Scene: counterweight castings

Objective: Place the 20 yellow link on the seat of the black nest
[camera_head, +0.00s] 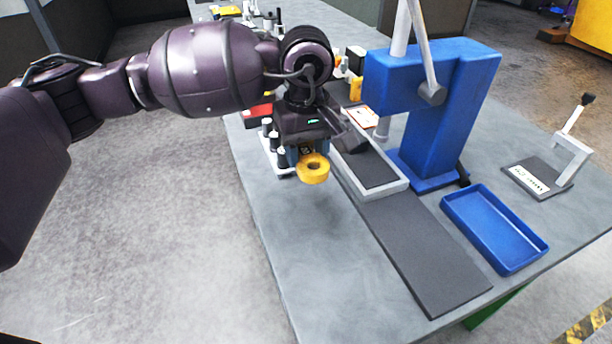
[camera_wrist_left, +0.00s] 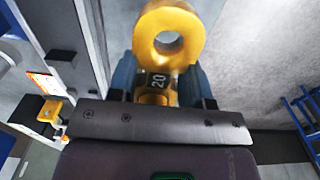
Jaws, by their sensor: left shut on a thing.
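The yellow link (camera_head: 313,170) has a round ring end with a hole. In the left wrist view the link (camera_wrist_left: 170,22) shows a dark patch marked 20. My left gripper (camera_head: 304,154) is shut on its shank, with blue fingers on either side of the mark in the left wrist view (camera_wrist_left: 157,84). The ring sticks out beyond the fingertips, above the grey bench. I cannot clearly make out the black nest; my gripper and arm cover part of the bench. My right gripper is not in view.
A blue press (camera_head: 437,110) with a grey lever stands right of the gripper. A dark mat (camera_head: 425,255), a blue tray (camera_head: 465,222) and a small stand (camera_head: 540,178) lie toward the right. A rack (camera_head: 268,150) with dark posts is partly behind my gripper. Bare bench lies in front.

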